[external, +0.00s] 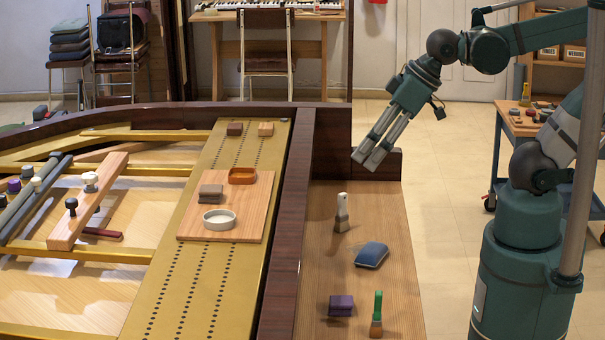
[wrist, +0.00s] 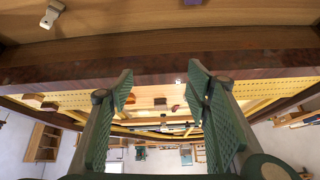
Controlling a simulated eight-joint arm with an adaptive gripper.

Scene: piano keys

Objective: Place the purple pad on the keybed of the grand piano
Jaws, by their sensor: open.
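The purple pad (external: 341,303) is a small block at the front of the wooden keybed (external: 340,265) in the external view. It appears to rest on the keybed, left of a green-handled brush (external: 377,312). My gripper (external: 370,157) is open and empty above the far end of the keybed, well away from the pad, pointing down and left. In the wrist view my two fingers (wrist: 162,80) are spread apart with nothing between them. A small bluish-purple patch (wrist: 193,2) shows at the top edge of that view; I cannot tell which object it is.

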